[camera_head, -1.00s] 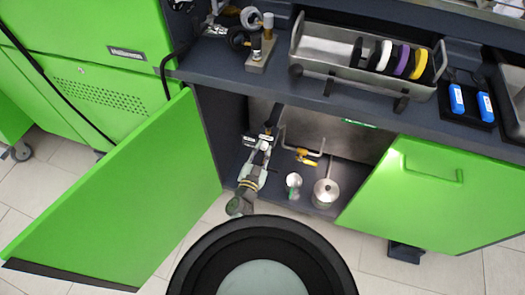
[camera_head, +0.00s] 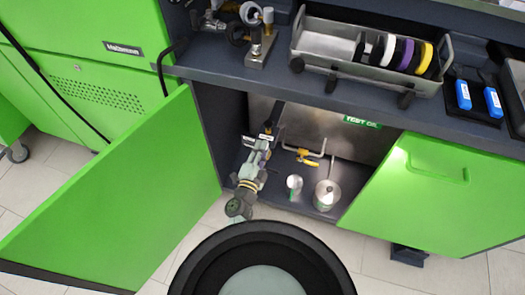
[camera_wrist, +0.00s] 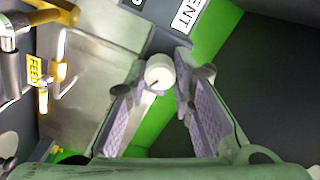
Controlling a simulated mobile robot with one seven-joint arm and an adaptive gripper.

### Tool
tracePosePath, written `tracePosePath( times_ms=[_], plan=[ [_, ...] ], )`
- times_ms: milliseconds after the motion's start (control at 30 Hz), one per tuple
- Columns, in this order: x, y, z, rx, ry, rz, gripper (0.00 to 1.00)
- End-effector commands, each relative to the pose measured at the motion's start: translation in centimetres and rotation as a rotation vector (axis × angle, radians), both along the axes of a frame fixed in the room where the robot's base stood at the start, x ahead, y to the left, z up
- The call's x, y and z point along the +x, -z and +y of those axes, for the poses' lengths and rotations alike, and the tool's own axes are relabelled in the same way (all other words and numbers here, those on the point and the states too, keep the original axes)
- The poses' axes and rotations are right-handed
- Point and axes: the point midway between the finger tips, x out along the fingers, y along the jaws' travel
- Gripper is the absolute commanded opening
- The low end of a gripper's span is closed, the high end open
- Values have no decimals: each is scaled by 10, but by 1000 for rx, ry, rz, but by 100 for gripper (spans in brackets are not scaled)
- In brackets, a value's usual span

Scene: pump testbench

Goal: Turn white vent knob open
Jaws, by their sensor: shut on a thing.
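The white vent knob (camera_wrist: 159,71) is round, with a dark mark on its face, and shows between my fingers in the wrist view. A white label with the letters "ENT" (camera_wrist: 187,14) is just beyond it. My gripper (camera_wrist: 168,88) is shut on the knob, one finger on each side of it. In the head view my gripper (camera_head: 267,133) reaches into the open cabinet at its left inner side. The knob cannot be made out there, hidden by the gripper and too small.
A yellow-handled valve (camera_head: 305,161) on a pipe sits right of my gripper; a yellow FEED tag (camera_wrist: 36,70) shows in the wrist view. A metal cup (camera_head: 294,183) and a pot (camera_head: 326,192) stand on the cabinet floor. The open green door (camera_head: 120,190) is at left.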

Motion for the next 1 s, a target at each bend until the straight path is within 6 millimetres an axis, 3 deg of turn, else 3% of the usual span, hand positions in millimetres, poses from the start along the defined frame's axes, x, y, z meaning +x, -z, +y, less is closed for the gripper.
tracePosePath(
  times_ms=[700,733,1000],
  plan=[
    [1,-1,2,75,-4,-25,0],
    [1,-1,2,75,-4,-25,23],
    [0,-1,1,74,-1,-25,41]
  ],
)
